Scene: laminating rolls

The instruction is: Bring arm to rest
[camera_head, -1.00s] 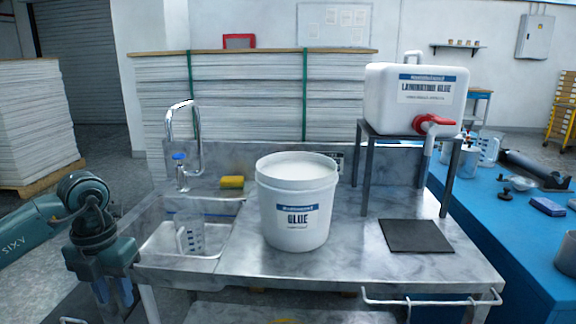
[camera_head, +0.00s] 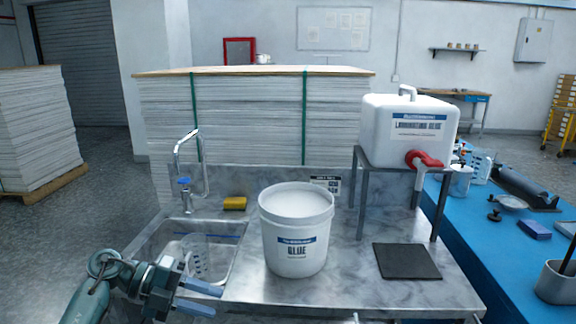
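My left gripper (camera_head: 208,299) shows at the lower left, in front of the sink, with its fingers pointing right. The two fingers are apart, with an empty gap between them. The fingertips are left of and below the white glue bucket (camera_head: 296,258) in the picture, and apart from it. My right gripper is not in view.
The steel counter (camera_head: 350,290) holds a sink with a clear measuring jug (camera_head: 196,256), a tap (camera_head: 190,165), a yellow sponge (camera_head: 235,203) and a dark mat (camera_head: 406,261). A laminating glue container (camera_head: 408,130) stands on a metal stand. A blue table (camera_head: 500,245) is at right.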

